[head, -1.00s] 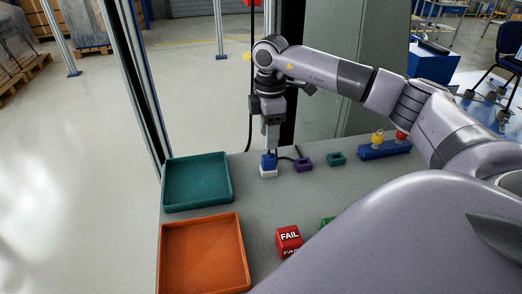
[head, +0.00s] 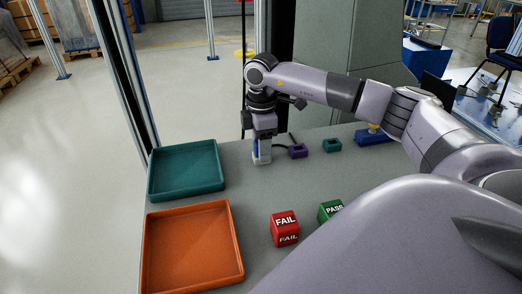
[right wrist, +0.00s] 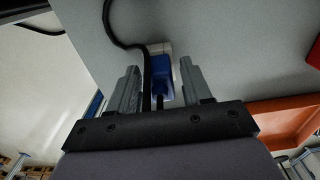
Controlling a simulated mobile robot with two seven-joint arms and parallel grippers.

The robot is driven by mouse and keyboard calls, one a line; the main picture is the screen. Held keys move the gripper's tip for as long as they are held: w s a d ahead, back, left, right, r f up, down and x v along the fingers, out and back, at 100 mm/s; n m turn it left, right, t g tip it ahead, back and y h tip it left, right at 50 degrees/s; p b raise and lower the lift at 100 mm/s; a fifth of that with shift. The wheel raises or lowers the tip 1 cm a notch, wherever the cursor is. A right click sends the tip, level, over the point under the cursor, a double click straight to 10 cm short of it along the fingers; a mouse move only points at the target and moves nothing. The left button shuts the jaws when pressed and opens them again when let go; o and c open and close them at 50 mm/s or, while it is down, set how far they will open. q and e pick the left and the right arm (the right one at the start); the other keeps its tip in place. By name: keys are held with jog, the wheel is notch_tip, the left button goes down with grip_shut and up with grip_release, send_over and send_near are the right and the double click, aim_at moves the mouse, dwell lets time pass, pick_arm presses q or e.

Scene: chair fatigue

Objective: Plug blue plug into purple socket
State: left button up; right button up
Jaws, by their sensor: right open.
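My right gripper (head: 262,152) points down over the blue plug, and its fingers hide most of the plug in the head view. In the right wrist view the blue plug (right wrist: 161,68) sits between the two open fingers, with gaps to them, on a white block (head: 262,160). A black cable runs from the plug. The purple socket (head: 298,151) lies on the table just to the right of the gripper, apart from it. My left gripper is not in view.
A teal socket (head: 332,146) and a blue base (head: 370,138) with a yellow piece stand further right. A teal tray (head: 152,186) and an orange tray (head: 147,240) lie left. A red FAIL cube (head: 285,230) and green PASS cube (head: 328,210) stand nearer. The table between is clear.

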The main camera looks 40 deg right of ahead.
grip_shut()
jog(key=shift+r, duration=0.1)
jog(key=shift+r+p, duration=1.3)
jog(key=shift+r, duration=0.05)
notch_tip(320, 180, up, 4)
jog(key=p, duration=0.3)
jog(key=shift+p, duration=0.4)
